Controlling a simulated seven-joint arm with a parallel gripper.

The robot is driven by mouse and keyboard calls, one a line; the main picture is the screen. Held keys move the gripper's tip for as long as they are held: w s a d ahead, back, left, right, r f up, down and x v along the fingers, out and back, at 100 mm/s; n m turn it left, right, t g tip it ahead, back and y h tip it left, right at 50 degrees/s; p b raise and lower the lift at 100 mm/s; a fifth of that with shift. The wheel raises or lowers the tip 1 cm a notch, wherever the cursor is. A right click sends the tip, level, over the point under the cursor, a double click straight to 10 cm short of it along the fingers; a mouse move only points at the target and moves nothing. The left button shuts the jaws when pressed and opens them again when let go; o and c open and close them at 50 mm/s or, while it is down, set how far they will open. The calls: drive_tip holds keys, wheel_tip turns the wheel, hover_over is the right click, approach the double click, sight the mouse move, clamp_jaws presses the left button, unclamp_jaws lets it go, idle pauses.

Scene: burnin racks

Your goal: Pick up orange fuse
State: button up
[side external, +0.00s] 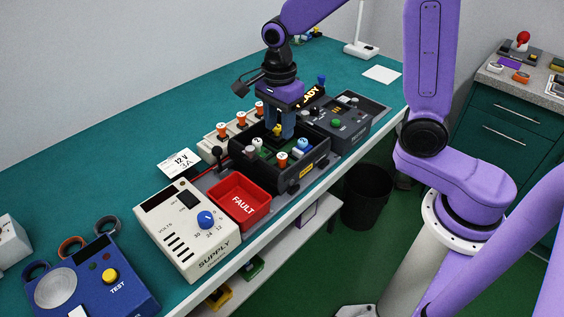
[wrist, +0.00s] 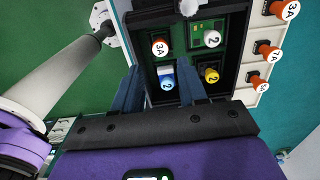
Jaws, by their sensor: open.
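Several orange-topped fuses are in view. One orange fuse (side external: 282,158) stands in the black compartment box (side external: 306,172) near its front wall. In the wrist view an orange fuse marked 3A (wrist: 160,47) sits in the box just beyond my fingertips. More orange fuses (side external: 241,118) stand in a row on the cream rack behind the box; they also show at the wrist view's right (wrist: 265,48). My gripper (side external: 280,136) points down over the box, open. In the wrist view its fingers (wrist: 160,70) straddle the line of a blue-and-white fuse (wrist: 166,78), with no visible grip on it.
A yellow fuse (wrist: 210,75) and a white fuse (wrist: 212,39) occupy neighbouring compartments. A red FAULT tray (side external: 239,203) and cream supply unit (side external: 188,228) stand left of the box. A dark unit (side external: 338,124) stands at its right. Bare teal bench (side external: 110,150) lies behind.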

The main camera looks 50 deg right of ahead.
sight(282, 156)
wheel_tip(282, 156, down, 6)
drive_tip(key=shift+r, duration=0.15)
drive_tip(key=shift+d+f, duration=0.2)
drive_tip(key=shift+f, duration=1.15)
drive_tip(key=shift+d+f, duration=0.2)
drive_tip(key=shift+f, duration=1.1)
drive_tip(key=shift+c, duration=0.2)
clamp_jaws()
